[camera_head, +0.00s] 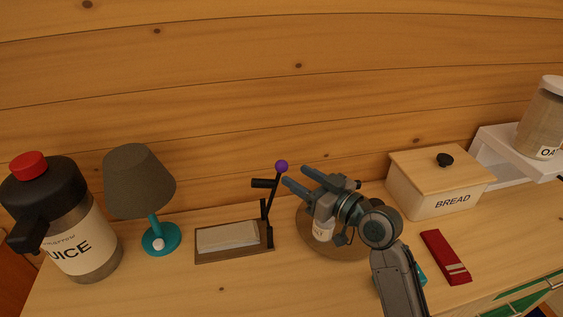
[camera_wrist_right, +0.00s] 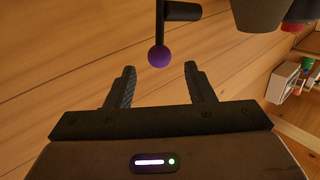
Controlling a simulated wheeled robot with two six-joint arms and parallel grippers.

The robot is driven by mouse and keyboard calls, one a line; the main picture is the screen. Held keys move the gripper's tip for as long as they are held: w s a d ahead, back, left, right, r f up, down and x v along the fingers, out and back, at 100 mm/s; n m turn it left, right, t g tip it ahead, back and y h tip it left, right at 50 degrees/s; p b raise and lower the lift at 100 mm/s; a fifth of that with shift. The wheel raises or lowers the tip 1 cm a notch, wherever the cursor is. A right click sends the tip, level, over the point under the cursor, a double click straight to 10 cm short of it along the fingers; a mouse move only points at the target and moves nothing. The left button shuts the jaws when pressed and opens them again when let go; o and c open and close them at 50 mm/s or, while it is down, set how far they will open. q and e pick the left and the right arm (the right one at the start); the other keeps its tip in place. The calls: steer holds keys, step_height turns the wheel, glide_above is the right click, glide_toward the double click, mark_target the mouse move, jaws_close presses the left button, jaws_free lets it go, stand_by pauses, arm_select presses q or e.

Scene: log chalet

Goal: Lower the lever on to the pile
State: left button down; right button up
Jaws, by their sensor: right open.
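A black lever (camera_head: 268,205) with a purple ball knob (camera_head: 281,166) stands raised at the right end of a wooden base (camera_head: 235,256). A black crossbar sticks out to the left near its upper part. A pale flat pile (camera_head: 228,236) lies on the base below it. My right gripper (camera_head: 296,177) is open and empty, its fingers pointing left toward the knob. In the right wrist view the purple knob (camera_wrist_right: 159,56) shows just beyond and between the two open fingertips (camera_wrist_right: 160,70), apart from them. My left gripper is not in view.
A teal lamp (camera_head: 140,181) and a juice jug (camera_head: 82,235) stand left of the base. A round brown board (camera_head: 345,248) with a partly hidden labelled jar is under my right gripper. A bread box (camera_head: 425,190) and a red packet (camera_head: 445,256) are to the right.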

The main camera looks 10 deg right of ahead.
mark_target(282, 164)
steer(key=p+x, duration=0.1)
steer(key=x, duration=0.5)
steer(key=shift+p, duration=0.35)
steer(key=shift+w+a, duration=0.1)
steer(key=shift+w, duration=0.1)
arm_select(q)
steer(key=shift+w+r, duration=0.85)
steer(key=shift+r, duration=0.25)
arm_select(e)
jaws_close()
